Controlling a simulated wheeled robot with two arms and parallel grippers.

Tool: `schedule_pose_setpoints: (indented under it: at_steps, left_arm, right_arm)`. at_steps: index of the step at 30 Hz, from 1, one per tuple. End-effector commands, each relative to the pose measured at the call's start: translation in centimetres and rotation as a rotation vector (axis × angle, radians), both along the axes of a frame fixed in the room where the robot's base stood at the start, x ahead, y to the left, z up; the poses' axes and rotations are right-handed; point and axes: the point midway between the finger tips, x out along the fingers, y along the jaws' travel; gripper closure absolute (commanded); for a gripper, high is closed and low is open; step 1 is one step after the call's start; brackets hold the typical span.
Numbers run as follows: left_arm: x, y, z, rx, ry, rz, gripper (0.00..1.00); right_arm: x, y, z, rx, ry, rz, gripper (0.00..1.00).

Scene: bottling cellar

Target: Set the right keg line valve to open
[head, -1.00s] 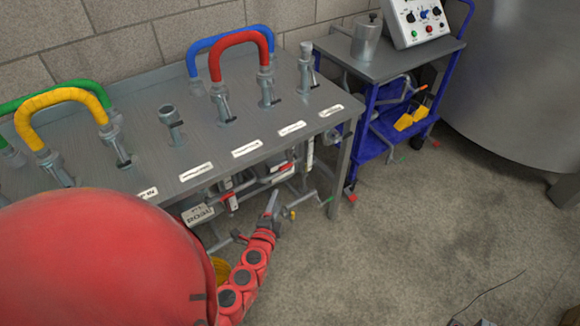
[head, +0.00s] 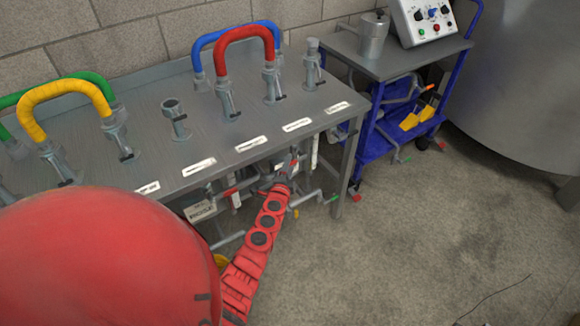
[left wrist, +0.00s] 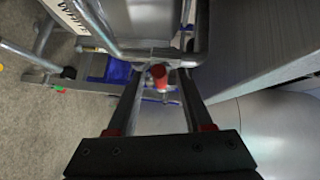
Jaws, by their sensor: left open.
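The right keg line valve shows as a small red handle (head: 295,163) under the front edge of the steel table (head: 160,150), largely hidden by my gripper. My left gripper (head: 289,168) reaches in under that edge, at the handle. In the left wrist view my left gripper (left wrist: 160,80) is open, and a red handle end (left wrist: 159,71) shows between its fingertips. I cannot tell whether the fingers touch it. Another red handle (head: 231,192) on a white pipe sits further left under the table. My right gripper is not in view.
Hose loops in yellow (head: 66,88), green (head: 85,77), red (head: 245,33) and blue (head: 203,42) stand on the table. Pipes, a green-tipped lever (head: 333,199) and a table leg (head: 349,170) are close by. A blue cart (head: 375,148) stands right. The floor in front is clear.

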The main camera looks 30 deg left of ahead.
Motion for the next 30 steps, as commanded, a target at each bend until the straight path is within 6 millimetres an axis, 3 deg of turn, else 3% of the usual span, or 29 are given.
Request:
schedule_pose_setpoints:
  at_steps: [6, 15, 24, 30]
  left_arm:
    - [1.4, 0.5, -0.3, 0.000, 0.001, 0.000, 0.49]
    - [1.6, 0.6, -0.2, 0.000, 0.001, 0.000, 0.49]
    - [1.5, 0.6, -0.3, 0.000, 0.001, 0.000, 1.00]
    - [1.5, 0.6, -0.3, 0.000, 0.001, 0.000, 1.00]
  right_arm:
    - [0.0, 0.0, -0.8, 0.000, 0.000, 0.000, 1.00]
    - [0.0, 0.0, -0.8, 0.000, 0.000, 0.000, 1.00]
    - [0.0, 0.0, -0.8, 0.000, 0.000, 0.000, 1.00]
    - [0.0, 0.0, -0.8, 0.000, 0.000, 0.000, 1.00]
